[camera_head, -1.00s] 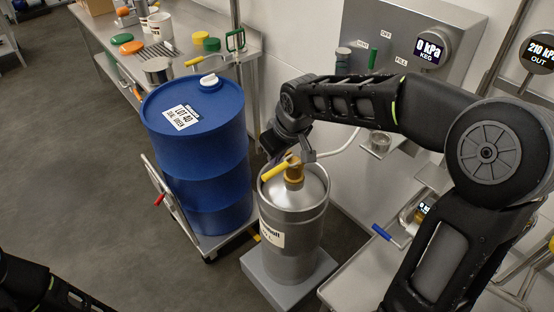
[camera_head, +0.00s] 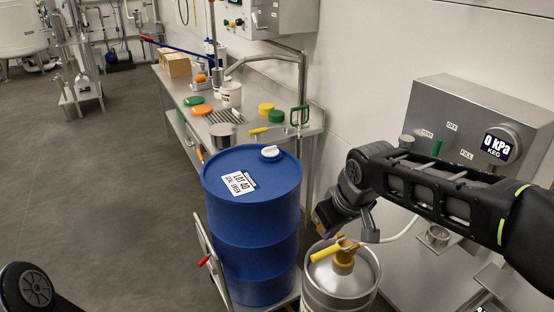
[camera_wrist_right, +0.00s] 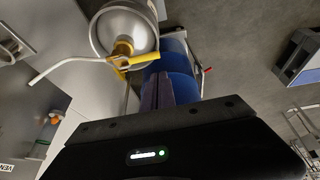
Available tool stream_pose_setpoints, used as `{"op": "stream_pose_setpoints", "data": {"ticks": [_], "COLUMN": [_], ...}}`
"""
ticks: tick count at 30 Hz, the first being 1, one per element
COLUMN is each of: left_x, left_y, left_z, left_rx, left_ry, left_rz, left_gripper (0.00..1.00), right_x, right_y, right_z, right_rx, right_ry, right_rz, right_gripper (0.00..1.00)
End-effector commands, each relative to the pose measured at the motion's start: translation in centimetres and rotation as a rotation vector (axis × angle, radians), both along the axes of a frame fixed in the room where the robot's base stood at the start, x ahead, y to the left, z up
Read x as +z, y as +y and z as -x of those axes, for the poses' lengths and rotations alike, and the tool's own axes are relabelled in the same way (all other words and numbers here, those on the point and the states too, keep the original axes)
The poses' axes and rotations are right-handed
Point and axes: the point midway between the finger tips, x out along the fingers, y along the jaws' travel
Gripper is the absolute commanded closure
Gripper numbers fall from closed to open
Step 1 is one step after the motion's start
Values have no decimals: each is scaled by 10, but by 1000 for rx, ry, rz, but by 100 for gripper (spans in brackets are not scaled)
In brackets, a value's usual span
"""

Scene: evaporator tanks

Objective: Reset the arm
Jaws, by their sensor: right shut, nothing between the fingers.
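My right gripper (camera_head: 324,220) is above and beside the steel keg (camera_head: 341,290), near the yellow-handled brass coupler (camera_head: 344,258) on the keg's top. Its fingers (camera_wrist_right: 157,92) are shut and empty in the right wrist view. In that view the keg (camera_wrist_right: 124,30) and the yellow handle (camera_wrist_right: 139,59) lie beyond the fingers, apart from them in the picture. A pale hose runs from the coupler. My left gripper is out of view; only part of my left arm shows at the bottom left.
A blue drum (camera_head: 252,235) on a cart stands left of the keg. A steel bench (camera_head: 172,82) with lids, a pot and containers runs behind. A wall panel (camera_head: 470,125) with a "0 kPa KEG" gauge (camera_head: 499,146) is at the right. The floor (camera_head: 95,190) at the left is clear.

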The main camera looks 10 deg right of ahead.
Motion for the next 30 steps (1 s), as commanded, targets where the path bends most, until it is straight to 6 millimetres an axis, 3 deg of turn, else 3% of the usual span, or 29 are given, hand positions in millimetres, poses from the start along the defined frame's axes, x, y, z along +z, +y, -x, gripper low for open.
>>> {"op": "stream_pose_setpoints", "data": {"ticks": [5,8,9,11,15,17,20,24,27,30], "left_x": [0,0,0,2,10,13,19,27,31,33], "left_y": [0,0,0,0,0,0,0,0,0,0], "left_z": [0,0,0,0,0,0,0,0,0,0], "left_rx": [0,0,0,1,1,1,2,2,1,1], "left_ry": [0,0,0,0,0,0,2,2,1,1], "left_rz": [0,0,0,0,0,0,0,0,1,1], "left_gripper": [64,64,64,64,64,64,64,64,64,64], "right_x": [7,9,1,-22,-121,-166,-235,-309,-341,-358], "right_y": [6,20,30,50,95,109,126,142,150,156], "right_z": [-16,-34,-41,-51,-48,-32,10,89,144,185], "right_rx": [-5,-12,-14,-22,-93,-137,-215,-303,-331,-337], "right_ry": [-73,-164,-194,-218,-180,-139,-48,113,232,329], "right_rz": [-27,-85,-119,-180,-325,-367,-408,-416,-407,-398], "right_gripper": [100,100,100,100,100,100,100,100,100,100]}}
